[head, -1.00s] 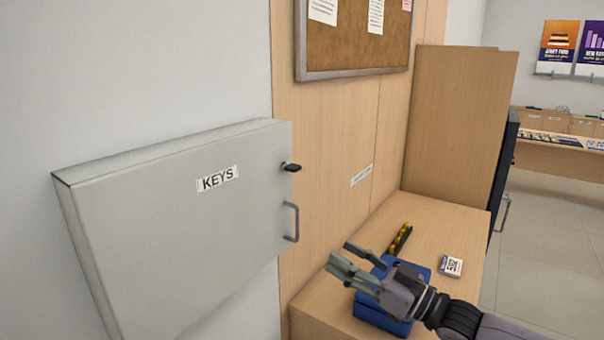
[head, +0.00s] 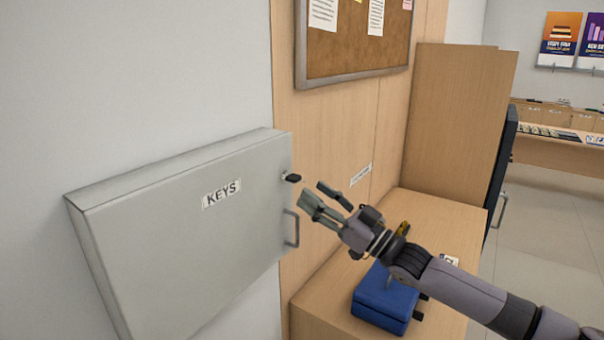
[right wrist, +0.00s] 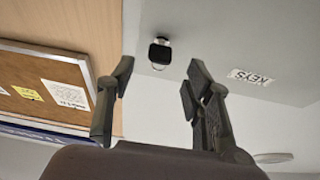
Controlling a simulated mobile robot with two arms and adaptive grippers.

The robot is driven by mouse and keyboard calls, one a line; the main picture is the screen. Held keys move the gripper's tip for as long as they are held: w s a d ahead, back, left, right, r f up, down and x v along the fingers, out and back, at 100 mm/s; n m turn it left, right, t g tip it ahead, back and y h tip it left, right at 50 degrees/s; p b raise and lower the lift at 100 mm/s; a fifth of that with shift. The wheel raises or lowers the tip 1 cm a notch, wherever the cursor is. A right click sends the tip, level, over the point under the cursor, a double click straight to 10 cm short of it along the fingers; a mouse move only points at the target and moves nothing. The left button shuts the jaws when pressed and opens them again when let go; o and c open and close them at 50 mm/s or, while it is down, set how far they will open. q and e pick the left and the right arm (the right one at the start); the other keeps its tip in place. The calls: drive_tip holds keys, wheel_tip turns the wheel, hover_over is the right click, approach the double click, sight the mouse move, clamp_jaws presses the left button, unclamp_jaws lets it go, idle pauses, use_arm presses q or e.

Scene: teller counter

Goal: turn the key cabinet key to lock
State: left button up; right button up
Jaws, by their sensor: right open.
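The grey key cabinet (head: 190,240) labelled KEYS hangs on the wall at the left of the head view, its door closed. The black key (head: 293,178) sticks out of the lock near the door's right edge, above the handle (head: 291,229). My right gripper (head: 322,194) is open and empty, a little to the right of the key and apart from it. In the right wrist view the key (right wrist: 160,52) shows beyond and between the open fingers (right wrist: 158,78), with the cabinet face (right wrist: 220,35) behind it. My left gripper is not in view.
A blue box (head: 388,298) sits on the wooden counter (head: 330,290) below my right arm. A cork board (head: 350,40) hangs above on the wood panel. A tall wooden panel (head: 455,120) stands behind the counter.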

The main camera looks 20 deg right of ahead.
sight(298, 181)
use_arm(q)
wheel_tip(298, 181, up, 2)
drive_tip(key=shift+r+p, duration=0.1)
drive_tip(key=shift+p, duration=0.6)
use_arm(e)
drive_tip(key=x, duration=0.4)
drive_tip(key=shift+w+a+r, duration=0.1)
drive_tip(key=shift+w+a, duration=0.15)
drive_tip(key=shift+w, duration=0.05)
clamp_jaws()
